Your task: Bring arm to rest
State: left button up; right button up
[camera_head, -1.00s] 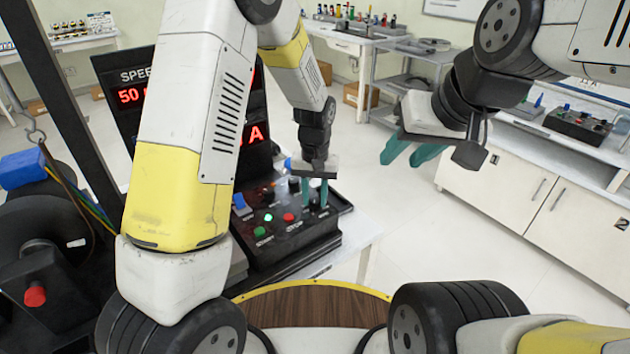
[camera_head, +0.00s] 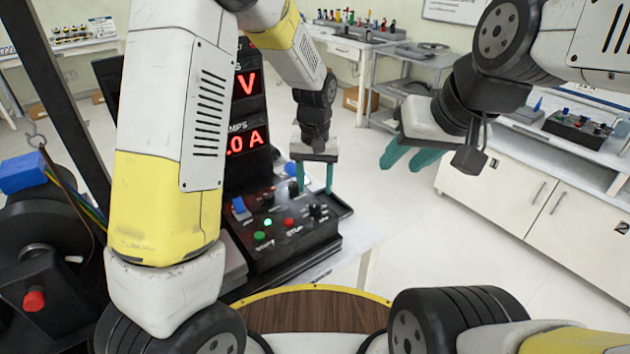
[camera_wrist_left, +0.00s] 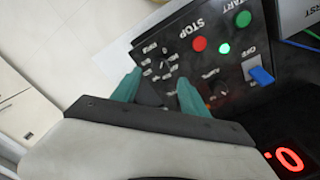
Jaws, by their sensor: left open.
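My left gripper (camera_head: 315,188) is open, with its two teal fingers pointing down above the back right part of the black control box (camera_head: 290,248). In the left wrist view the open fingers (camera_wrist_left: 158,92) frame dark knobs on the panel. Nothing shows held between them. My right gripper (camera_head: 410,156) is open and empty, hanging in the air to the right, clear of the table. The control box has a lit green button (camera_head: 268,222), a red button (camera_head: 289,222) and a blue switch (camera_head: 239,207).
A dark display (camera_head: 245,120) with red digits stands behind the box, partly hidden by my left arm. A reel with a red knob (camera_head: 34,299) is at the left. White cabinets (camera_head: 530,195) stand at the right. Open floor lies between the box and cabinets.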

pick_arm(q)
jog(key=shift+r, duration=0.95)
jog(key=shift+a+r, duration=0.15)
jog(key=shift+r, duration=0.15)
jog(key=s+a+r+t+h, duration=0.1)
jog(key=s+a+r, duration=0.3)
jog(key=r, duration=0.2)
jog(key=s+a+r+t+h, duration=0.1)
jog(key=s+a+r+t, duration=0.1)
jog(key=s+a+r, duration=0.3)
jog(key=s+a+r+n+t, duration=0.1)
jog(key=s+a+r+t, duration=0.2)
jog(key=s+r, duration=0.3)
jog(key=s+a, duration=0.1)
jog(key=s, duration=0.3)
jog(key=shift+s+a+r, duration=0.15)
jog(key=shift+s+a, duration=0.2)
jog(key=shift+a, duration=0.05)
